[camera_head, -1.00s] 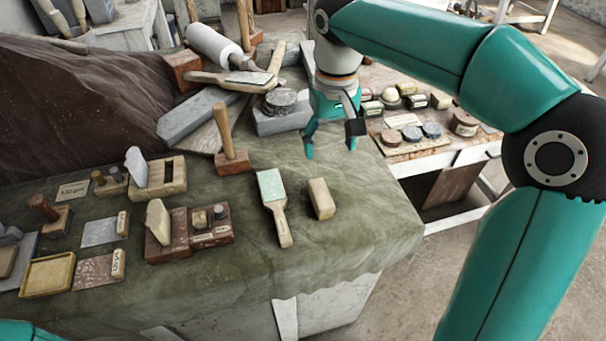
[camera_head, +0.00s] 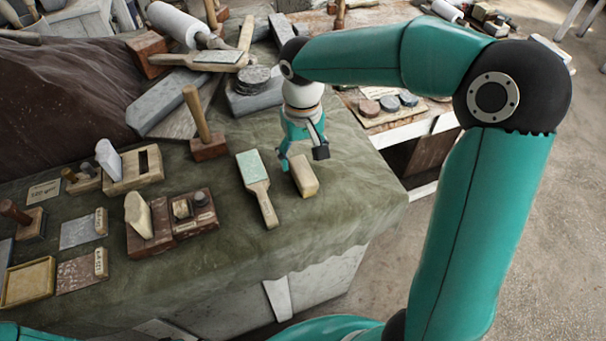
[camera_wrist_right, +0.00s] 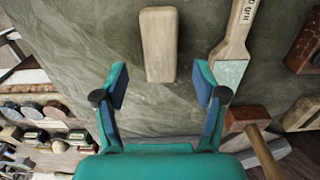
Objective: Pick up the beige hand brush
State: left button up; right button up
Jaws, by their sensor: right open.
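The beige hand brush (camera_head: 306,178) is a plain oblong block lying on the green-grey cloth of the table, near its right end. In the right wrist view the brush (camera_wrist_right: 158,48) lies lengthwise, just ahead of the fingertips and centred between them. My right gripper (camera_head: 302,158) is open, with its fingers at the far end of the brush in the head view. The open right gripper (camera_wrist_right: 161,84) also shows in the wrist view, with nothing between its fingers. I cannot tell its exact height above the cloth. My left gripper is out of view.
A paddle with a pale green face (camera_head: 251,168) lies just left of the brush. A wooden-handled tool on a brown block (camera_head: 208,148) stands farther left. A dark round stack on a grey block (camera_head: 254,98) is behind. Cloth right of the brush is clear.

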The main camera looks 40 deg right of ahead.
aim_at(303, 170)
jog(key=f, duration=0.5)
jog(key=shift+s+a+p, duration=0.1)
jog(key=shift+s+p, duration=0.15)
jog(key=shift+p, duration=0.1)
jog(key=shift+c, duration=0.4)
jog(key=c, duration=1.2)
jog(key=shift+r, duration=0.1)
notch_tip(303, 170, up, 20)
